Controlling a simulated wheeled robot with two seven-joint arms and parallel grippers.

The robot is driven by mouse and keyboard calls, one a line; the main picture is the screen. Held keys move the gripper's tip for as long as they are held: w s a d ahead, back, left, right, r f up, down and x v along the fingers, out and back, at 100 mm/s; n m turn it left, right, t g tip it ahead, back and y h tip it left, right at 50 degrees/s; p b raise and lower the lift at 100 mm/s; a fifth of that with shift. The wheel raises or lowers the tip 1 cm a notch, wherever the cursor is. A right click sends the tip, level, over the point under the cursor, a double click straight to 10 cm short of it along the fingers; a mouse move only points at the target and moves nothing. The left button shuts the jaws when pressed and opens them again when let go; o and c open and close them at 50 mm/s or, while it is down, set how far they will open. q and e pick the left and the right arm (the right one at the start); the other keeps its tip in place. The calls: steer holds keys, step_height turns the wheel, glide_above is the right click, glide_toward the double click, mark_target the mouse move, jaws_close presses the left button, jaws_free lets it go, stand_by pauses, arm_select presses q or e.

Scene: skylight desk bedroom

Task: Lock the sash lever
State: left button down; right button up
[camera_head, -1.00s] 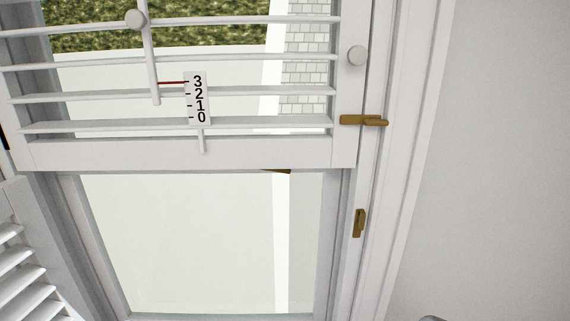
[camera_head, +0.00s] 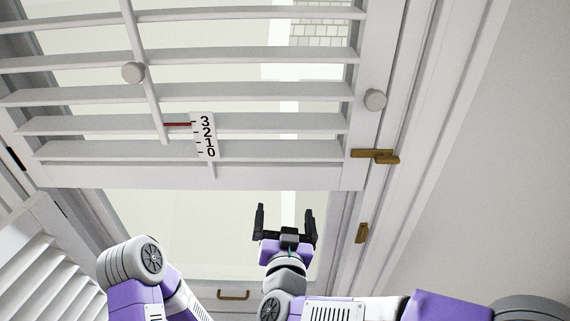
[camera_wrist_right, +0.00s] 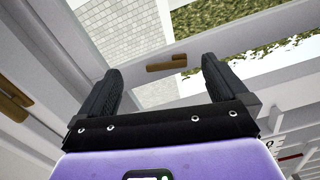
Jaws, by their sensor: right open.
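My right gripper (camera_head: 284,213) is open and empty, fingers pointing up, in front of the lower window pane and below the louvred shutter. In the right wrist view, a short brass piece (camera_wrist_right: 174,62) sits on a pale rail and shows between my two open fingers, apart from them. It may be the sash lever; the shutter hides that rail in the head view. A brass latch (camera_head: 376,156) sits on the shutter's right edge, and a small brass catch (camera_head: 361,233) is on the frame below it. Part of my left arm shows, but its gripper does not.
The louvred shutter (camera_head: 200,178) covers the upper window and has round knobs (camera_head: 375,99) and a number scale (camera_head: 206,136). A brass pull (camera_head: 233,294) is low on the window. Another louvred panel (camera_head: 45,265) stands at left. A bare wall (camera_head: 490,190) is at right.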

steer(key=shift+t, duration=0.3)
steer(key=w+r, duration=0.1)
steer(key=w, duration=0.1)
steer(key=w+r, duration=0.1)
steer(key=w, duration=0.1)
steer(key=w+r, duration=0.1)
steer(key=w, duration=0.1)
steer(key=shift+w+r+p, duration=0.15)
steer(key=shift+w+p, duration=0.1)
steer(key=shift+p, duration=0.15)
steer(key=c, duration=1.1)
steer(key=shift+o, duration=0.2)
steer(key=shift+r+n+p, duration=0.3)
steer(key=shift+n+p, duration=0.8)
steer(key=shift+p, duration=0.15)
